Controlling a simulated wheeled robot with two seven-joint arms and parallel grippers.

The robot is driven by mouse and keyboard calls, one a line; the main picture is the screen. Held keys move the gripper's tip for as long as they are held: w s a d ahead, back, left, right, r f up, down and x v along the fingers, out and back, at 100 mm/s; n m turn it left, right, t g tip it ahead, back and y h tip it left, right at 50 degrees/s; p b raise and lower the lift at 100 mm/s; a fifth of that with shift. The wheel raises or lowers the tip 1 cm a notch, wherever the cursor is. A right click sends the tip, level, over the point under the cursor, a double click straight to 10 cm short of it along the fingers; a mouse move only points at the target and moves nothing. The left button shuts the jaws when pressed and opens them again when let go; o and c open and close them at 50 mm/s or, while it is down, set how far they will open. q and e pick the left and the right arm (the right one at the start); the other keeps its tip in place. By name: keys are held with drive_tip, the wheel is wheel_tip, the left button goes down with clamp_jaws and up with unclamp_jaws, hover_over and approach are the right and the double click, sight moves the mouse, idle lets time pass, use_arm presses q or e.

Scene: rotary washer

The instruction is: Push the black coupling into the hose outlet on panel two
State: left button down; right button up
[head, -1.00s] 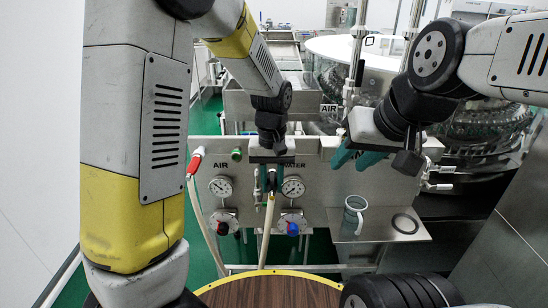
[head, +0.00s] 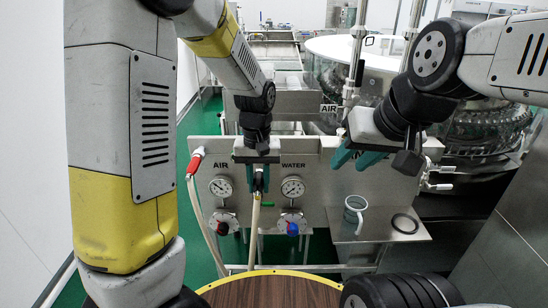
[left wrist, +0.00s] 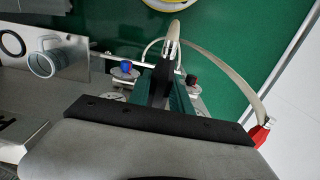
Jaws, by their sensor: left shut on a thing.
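My left gripper (head: 257,176) is shut on the black coupling (left wrist: 160,84) at the end of a beige hose (head: 255,225). It holds the coupling in front of the steel panel (head: 320,185), between the AIR and WATER labels. The hose hangs down from the gripper. In the left wrist view, the coupling sits between the teal fingers. My right gripper (head: 356,158) is open and empty, in front of the panel's right part.
A red-ended hose (head: 195,163) is on the panel's left edge. A grey-blue mug (head: 354,212) and black ring (head: 405,223) rest on a shelf (head: 375,237) at right.

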use_arm(q)
drive_tip(key=shift+a, duration=1.9)
drive_tip(key=shift+a, duration=0.15)
drive_tip(key=a, duration=0.3)
drive_tip(key=shift+a, duration=0.35)
drive_tip(key=shift+w, duration=0.1)
drive_tip(key=shift+w, duration=2.85)
drive_tip(key=shift+w, duration=0.7)
drive_tip(key=c, duration=1.1)
unclamp_jaws()
